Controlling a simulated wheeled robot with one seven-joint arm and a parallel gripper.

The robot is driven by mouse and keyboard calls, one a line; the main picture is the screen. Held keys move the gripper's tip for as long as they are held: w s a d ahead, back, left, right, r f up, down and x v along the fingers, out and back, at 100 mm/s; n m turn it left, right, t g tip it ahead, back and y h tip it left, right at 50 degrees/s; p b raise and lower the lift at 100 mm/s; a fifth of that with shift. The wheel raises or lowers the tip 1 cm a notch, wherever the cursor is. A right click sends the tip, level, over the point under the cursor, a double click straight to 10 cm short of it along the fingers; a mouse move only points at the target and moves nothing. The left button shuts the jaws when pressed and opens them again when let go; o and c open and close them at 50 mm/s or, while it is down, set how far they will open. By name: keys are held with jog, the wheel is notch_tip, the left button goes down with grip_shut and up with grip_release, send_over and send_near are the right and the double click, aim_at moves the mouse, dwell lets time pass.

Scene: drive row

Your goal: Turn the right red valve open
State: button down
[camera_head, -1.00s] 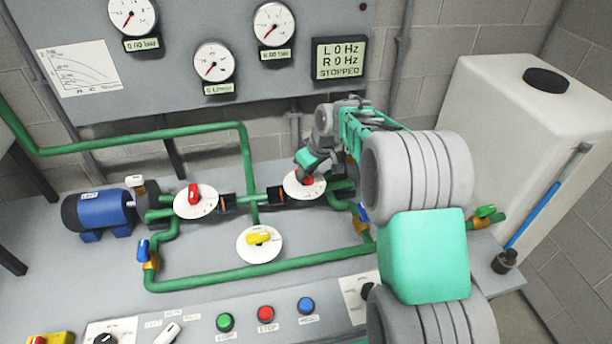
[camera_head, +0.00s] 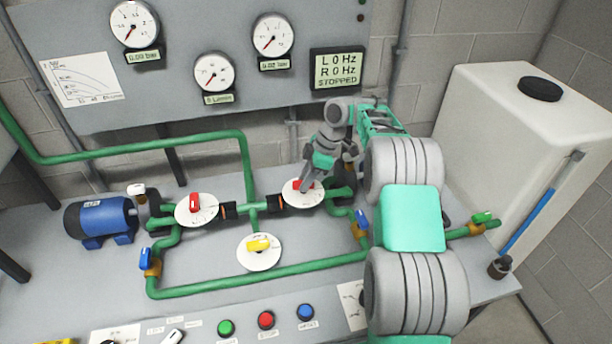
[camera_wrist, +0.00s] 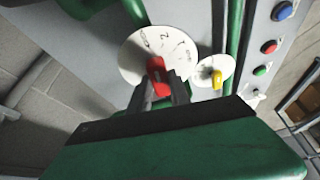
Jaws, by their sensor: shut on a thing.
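The right red valve handle (camera_head: 298,184) sits on a round white dial plate (camera_head: 304,198) on the green pipe. My gripper (camera_head: 305,184) reaches it from behind and above. In the wrist view my gripper's dark fingers (camera_wrist: 162,92) are shut on the right red valve handle (camera_wrist: 156,68). The white dial (camera_wrist: 140,60) shows scale marks and the figures 1 and 2 there. In the head view the fingers hide part of the handle.
The left red valve (camera_head: 194,203) and a yellow valve (camera_head: 259,244) stand nearby on white dials. A blue-handled valve (camera_head: 361,222) is right of the gripper. The screen (camera_head: 338,67) reads L 0 Hz, R 0 Hz, STOPPED. A white tank (camera_head: 470,150) stands at right.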

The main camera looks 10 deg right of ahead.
jog(key=shift+w+r+n+g+p, duration=0.1)
jog(key=shift+n+g+p, duration=0.2)
jog(key=shift+n+p, duration=0.4)
jog(key=c, duration=1.2)
grip_release()
jog(key=p+v, duration=0.3)
jog(key=v, duration=0.4)
jog(key=shift+r, duration=0.3)
jog(key=shift+d, duration=0.15)
